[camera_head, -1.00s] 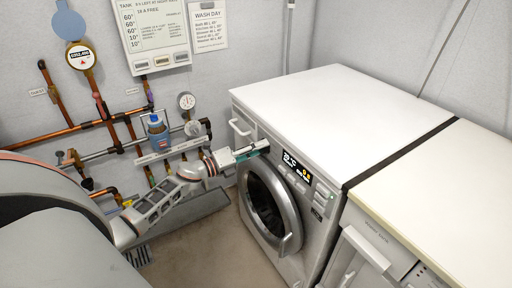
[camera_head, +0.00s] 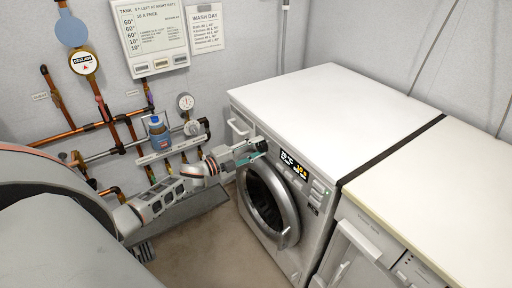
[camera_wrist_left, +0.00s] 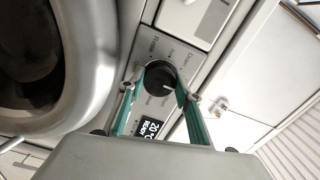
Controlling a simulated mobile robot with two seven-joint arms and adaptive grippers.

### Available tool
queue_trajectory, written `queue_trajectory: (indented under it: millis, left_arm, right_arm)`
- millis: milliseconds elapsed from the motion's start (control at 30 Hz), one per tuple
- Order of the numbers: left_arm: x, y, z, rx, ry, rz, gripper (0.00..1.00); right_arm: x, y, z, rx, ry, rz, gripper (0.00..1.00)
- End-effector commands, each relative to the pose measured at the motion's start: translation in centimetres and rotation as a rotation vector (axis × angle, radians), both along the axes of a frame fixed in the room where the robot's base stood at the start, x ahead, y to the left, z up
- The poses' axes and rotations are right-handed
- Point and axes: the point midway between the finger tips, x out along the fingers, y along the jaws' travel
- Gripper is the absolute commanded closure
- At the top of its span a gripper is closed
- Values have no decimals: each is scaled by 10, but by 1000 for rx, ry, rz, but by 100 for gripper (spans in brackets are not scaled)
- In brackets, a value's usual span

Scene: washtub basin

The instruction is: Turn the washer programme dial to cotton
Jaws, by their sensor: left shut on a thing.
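The black programme dial (camera_head: 261,144) sits at the left end of the washer's control panel. In the left wrist view the round dial (camera_wrist_left: 160,78) has a light pointer mark toward its lower right. The washer (camera_head: 300,112) is white, with a lit display (camera_head: 293,164); that display (camera_wrist_left: 150,127) reads 20 °C in the wrist view. My right gripper is not in view.
The round washer door (camera_head: 272,205) is just below the dial. A detergent drawer (camera_head: 239,128) is left of it. A second appliance (camera_head: 420,200) adjoins at right.

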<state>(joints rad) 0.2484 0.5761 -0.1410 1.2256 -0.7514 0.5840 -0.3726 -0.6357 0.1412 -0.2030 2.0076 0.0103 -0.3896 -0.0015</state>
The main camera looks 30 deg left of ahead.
Motion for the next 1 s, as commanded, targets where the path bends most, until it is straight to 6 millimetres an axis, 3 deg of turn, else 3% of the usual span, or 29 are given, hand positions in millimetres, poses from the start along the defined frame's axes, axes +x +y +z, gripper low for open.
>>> queue_trajectory:
  millis: [533,567,600,1000]
  left_arm:
    - [0,0,0,-22,9,0,88]
    - [0,0,0,-22,9,0,58]
    - [0,0,0,-22,9,0,49]
    - [-3,1,-1,-20,9,1,49]
  right_arm:
    - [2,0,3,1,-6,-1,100]
    - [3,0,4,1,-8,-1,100]
    - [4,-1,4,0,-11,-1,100]
    - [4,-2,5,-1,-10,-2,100]
